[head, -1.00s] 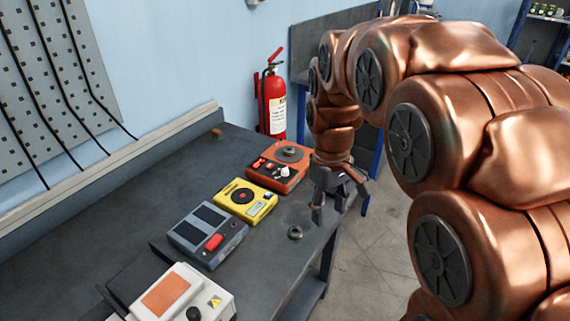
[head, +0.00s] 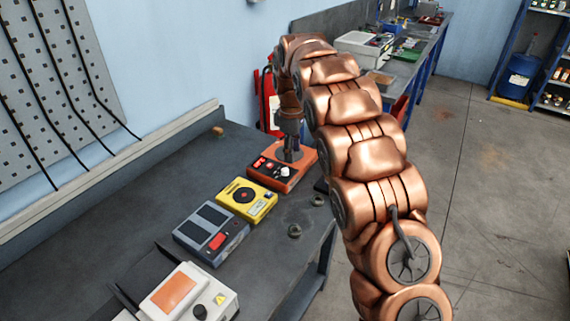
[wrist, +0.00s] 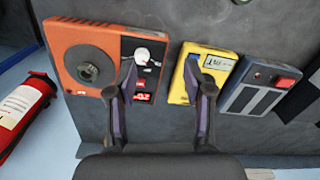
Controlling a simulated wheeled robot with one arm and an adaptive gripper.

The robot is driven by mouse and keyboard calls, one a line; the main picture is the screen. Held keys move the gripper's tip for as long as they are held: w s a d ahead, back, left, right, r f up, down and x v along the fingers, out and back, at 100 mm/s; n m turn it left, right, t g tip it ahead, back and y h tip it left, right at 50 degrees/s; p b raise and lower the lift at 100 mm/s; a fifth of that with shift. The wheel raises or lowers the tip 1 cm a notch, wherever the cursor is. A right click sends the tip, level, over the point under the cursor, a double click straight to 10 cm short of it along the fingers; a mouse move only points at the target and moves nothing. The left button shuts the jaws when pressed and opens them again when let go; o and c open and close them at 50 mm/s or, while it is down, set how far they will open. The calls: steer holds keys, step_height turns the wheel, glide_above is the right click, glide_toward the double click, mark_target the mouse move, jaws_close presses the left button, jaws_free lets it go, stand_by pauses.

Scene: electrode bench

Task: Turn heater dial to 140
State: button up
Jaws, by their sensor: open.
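An orange box (head: 270,178) on the bench carries a round grey plate and a white dial (head: 285,171). In the wrist view the orange box (wrist: 70,45) is at upper left, with the white dial (wrist: 142,54) near its right side. My gripper (head: 291,150) is over the orange box in the head view. The gripper (wrist: 161,75) is open and empty, its left fingertip appearing close to the dial. I cannot tell whether they touch. A white box (head: 215,293) with an orange plate and black knob (head: 200,312) stands at the front. Dial numbers are unreadable.
A yellow meter (head: 247,201) and a grey box with a red switch (head: 211,234) stand in a row beside the orange box. Metal rings (head: 294,230) lie near the bench's right edge. A red extinguisher (head: 266,100) is behind, partly hidden by my arm.

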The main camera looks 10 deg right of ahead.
steer(key=n, duration=0.2)
glide_above(285, 169)
step_height(285, 169, down, 2)
steer(key=shift+f+p, duration=0.1)
steer(key=shift+p, duration=0.3)
steer(key=shift+f+p, duration=1.6)
steer(key=shift+f, duration=2.3)
jaws_close()
